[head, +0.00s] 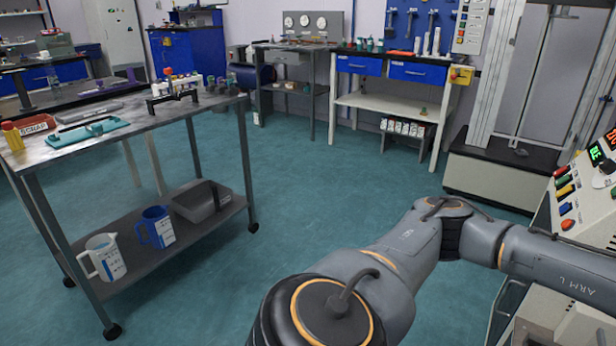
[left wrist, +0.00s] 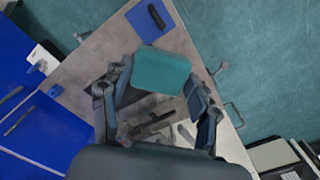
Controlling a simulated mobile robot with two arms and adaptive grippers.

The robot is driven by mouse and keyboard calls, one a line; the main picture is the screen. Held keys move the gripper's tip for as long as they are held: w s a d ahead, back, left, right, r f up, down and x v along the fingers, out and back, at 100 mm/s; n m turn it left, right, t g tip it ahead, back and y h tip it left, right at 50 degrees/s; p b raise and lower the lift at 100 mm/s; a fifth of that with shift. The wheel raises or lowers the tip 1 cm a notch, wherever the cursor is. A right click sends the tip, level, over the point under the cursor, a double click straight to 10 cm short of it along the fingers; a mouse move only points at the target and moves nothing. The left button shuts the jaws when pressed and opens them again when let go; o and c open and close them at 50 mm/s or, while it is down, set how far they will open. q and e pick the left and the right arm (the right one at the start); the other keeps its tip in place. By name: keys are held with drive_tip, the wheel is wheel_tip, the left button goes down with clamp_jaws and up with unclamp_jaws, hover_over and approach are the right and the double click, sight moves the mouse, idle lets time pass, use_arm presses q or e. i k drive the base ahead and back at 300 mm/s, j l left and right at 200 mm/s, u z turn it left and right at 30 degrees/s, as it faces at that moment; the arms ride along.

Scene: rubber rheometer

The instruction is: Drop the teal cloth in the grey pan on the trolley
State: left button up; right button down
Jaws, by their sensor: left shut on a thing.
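The teal cloth (left wrist: 160,72) shows in the left wrist view as a flat, rounded piece between the fingers of my left gripper (left wrist: 160,92). My left gripper is shut on it. In the head view my left arm reaches off the right edge, so that gripper and the cloth are out of that view. The grey pan (head: 196,207) sits on the lower shelf of the trolley (head: 190,234) at the left of the head view, far from the gripper's side. My right gripper is in neither view.
Two jugs, one white (head: 104,257) and one blue (head: 155,227), stand left of the pan. The trolley top holds a teal flat item (head: 88,131) and a small rack (head: 172,97). Open floor (head: 300,190) lies right of the trolley. A control panel (head: 585,190) stands at right.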

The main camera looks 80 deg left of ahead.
sight(203, 205)
drive_tip(key=u, duration=0.4)
drive_tip(key=j+u, duration=0.1)
drive_tip(key=u, duration=0.35)
drive_tip(key=j+u, duration=0.1)
drive_tip(key=u, duration=0.7)
drive_tip(key=j+u, duration=0.1)
drive_tip(key=u, duration=0.3)
